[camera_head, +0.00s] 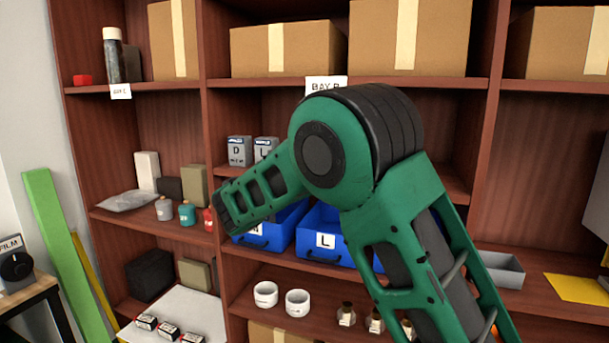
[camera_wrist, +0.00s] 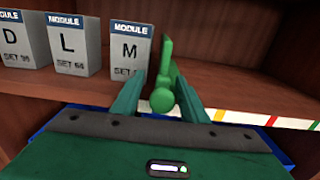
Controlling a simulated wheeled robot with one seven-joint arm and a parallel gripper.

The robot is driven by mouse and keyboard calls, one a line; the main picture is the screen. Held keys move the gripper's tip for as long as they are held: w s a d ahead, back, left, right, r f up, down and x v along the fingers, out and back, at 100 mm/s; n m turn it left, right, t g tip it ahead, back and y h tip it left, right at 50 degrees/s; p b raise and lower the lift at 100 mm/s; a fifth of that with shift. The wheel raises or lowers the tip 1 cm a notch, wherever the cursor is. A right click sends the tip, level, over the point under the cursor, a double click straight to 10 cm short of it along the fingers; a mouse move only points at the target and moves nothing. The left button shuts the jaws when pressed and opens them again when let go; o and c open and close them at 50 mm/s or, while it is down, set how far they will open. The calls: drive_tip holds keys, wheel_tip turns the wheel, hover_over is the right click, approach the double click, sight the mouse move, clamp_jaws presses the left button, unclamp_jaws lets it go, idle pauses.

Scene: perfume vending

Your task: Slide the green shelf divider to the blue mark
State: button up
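The green shelf divider (camera_wrist: 166,72) stands near the middle of the wrist view, a narrow upright plate with a round knob at its lower front. My gripper (camera_wrist: 166,92) reaches toward it from below, with one green finger on each side of the knob. The fingers are spread, and a gap shows between the left finger and the divider. I cannot tell whether the right finger touches it. A white strip (camera_wrist: 245,118) with green, yellow and red marks runs along the shelf edge to the right. No blue mark is discernible. My arm hides the divider in the head view.
Grey module boxes D (camera_wrist: 22,42), L (camera_wrist: 72,45) and M (camera_wrist: 129,48) stand left of the divider. The shelf to its right looks clear up to a wooden side wall (camera_wrist: 300,58). Blue bins (camera_head: 324,238) sit below.

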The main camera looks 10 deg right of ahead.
drive_tip(key=v, duration=1)
drive_tip(key=shift+s+a, duration=0.25)
drive_tip(key=shift+s, duration=0.05)
